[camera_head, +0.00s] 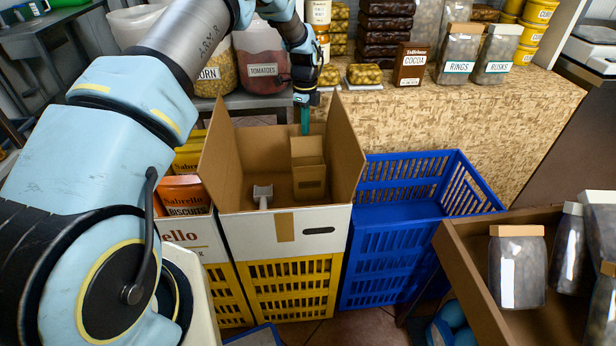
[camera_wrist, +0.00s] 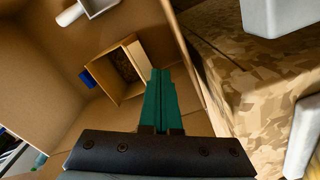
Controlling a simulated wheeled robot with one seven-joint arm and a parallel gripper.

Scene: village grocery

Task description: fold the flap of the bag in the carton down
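The open cardboard carton (camera_head: 284,221) stands on a yellow crate, its flaps spread up and outward. Inside, at the back right, the brown paper bag (camera_head: 309,182) stands upright with its flap (camera_head: 306,150) raised at the back. In the wrist view the bag's open mouth (camera_wrist: 119,68) shows dark contents. My gripper (camera_head: 304,130) points down just behind and above the flap. Its teal fingers (camera_wrist: 159,80) are together with nothing visible between them, close to the bag's edge. I cannot tell whether they touch the flap.
A pale scoop (camera_head: 262,195) lies in the carton, left of the bag. The carton's right flap (camera_head: 345,140) rises close to my gripper. An empty blue crate (camera_head: 395,245) stands to the right. The shop counter (camera_head: 440,125) with goods is behind.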

